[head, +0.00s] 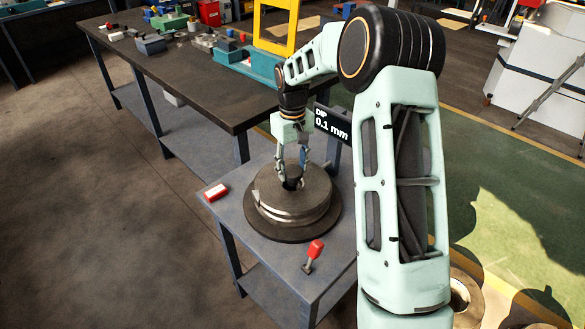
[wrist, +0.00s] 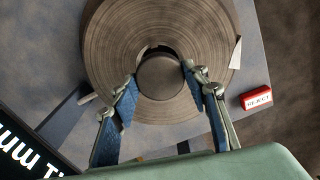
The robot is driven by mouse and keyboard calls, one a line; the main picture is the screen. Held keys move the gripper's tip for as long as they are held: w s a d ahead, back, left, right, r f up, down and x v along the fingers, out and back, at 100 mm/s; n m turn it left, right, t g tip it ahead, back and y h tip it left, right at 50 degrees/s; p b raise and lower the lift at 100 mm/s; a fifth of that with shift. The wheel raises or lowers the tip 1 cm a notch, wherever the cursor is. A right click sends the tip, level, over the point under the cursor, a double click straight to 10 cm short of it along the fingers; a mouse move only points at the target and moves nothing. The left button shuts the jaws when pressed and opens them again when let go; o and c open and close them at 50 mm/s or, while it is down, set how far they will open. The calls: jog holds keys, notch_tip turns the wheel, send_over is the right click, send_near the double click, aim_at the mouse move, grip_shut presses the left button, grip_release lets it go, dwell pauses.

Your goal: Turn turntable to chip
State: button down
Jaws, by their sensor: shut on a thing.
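The turntable (head: 314,187) is a round grey-brown disc with a lighter metal band, on a wider dark base (head: 329,222) on the small table. In the wrist view its ringed top (wrist: 120,40) fills the upper middle. A round dark knob (wrist: 162,76) stands at its centre, with a dark curved gap behind it. My gripper (head: 291,181) points down, shut on this knob, with a fingertip at either side; the fingers also show in the wrist view (wrist: 161,75). A pale pointed piece (wrist: 237,52) shows at the disc's right edge. I cannot make out a chip for certain.
A red-and-white REJECT block (head: 216,193) lies left of the turntable. A red-handled tool or lever (head: 313,251) is at the table's front. A display (head: 332,123) reads "DIP 0.1 mm". A long cluttered bench (head: 190,75) stands behind.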

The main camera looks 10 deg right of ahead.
jog(key=m, duration=0.4)
jog(key=shift+m+b, duration=0.3)
jog(key=shift+b, duration=0.1)
jog(key=shift+r, duration=0.1)
jog(key=c, duration=1.1)
grip_release()
notch_tip(320, 180, up, 12)
